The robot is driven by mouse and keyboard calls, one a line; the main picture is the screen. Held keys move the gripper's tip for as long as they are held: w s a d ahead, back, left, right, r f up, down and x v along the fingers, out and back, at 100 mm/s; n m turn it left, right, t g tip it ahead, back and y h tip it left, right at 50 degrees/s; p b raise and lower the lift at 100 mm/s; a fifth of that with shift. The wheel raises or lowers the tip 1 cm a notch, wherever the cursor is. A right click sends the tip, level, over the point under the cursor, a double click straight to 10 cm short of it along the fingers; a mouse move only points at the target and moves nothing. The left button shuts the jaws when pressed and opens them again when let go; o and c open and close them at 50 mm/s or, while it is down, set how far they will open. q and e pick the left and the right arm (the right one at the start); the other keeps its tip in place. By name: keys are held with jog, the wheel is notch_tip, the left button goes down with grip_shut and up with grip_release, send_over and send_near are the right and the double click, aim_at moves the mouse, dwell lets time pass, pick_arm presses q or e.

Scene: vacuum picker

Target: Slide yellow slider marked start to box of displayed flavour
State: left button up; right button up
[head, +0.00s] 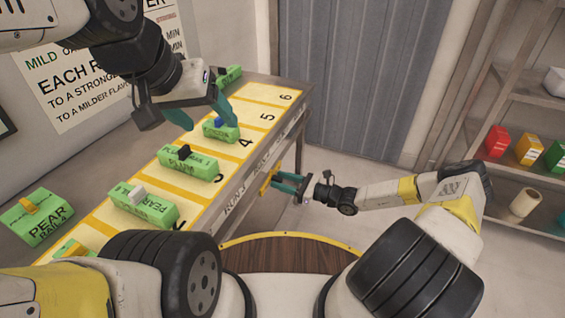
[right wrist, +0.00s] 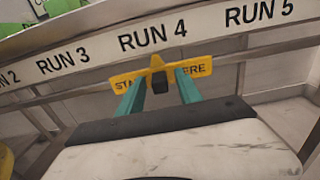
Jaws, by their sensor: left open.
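The yellow slider (right wrist: 205,68), with partly covered "START HERE" lettering, is on the rail at the table's front, below RUN 4; it also shows in the head view (head: 266,181). My right gripper (right wrist: 160,84) has its teal fingers apart, one on each side of the slider's upright tab and dark block, with gaps visible. My left gripper (head: 203,112) is open above the table, its right finger close to the green box with the blue knob (head: 219,131). Other green boxes have a black knob (head: 200,168) and a white knob (head: 157,212). A PEAR box (head: 45,228) with an orange knob sits at left.
The yellow numbered table (head: 268,104) has lanes up to 6; lanes 5 and 6 look clear. Another green box (head: 231,74) is at its far end. A flavour sign (head: 75,88) hangs on the wall, partly hidden by my left arm. Shelves (head: 512,82) stand at right.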

jog(key=v, duration=0.7)
jog(key=shift+s+d, duration=0.15)
jog(key=shift+d, duration=0.2)
jog(key=s+d+r+n+h, duration=0.2)
jog(key=s+r+n+h, duration=0.2)
jog(key=r, duration=1)
jog(key=s+d+r+n+h, duration=0.3)
jog(key=s+r+n+h, duration=0.2)
jog(key=s+r+n, duration=0.6)
jog(key=s+d+r+n+h, duration=0.3)
jog(key=s+r+n+h, duration=0.2)
jog(key=r, duration=1.2)
jog(key=s+n, duration=0.3)
jog(key=shift+s+d+g, duration=0.2)
jog(key=shift+s+g, duration=0.05)
jog(key=shift+g, duration=0.05)
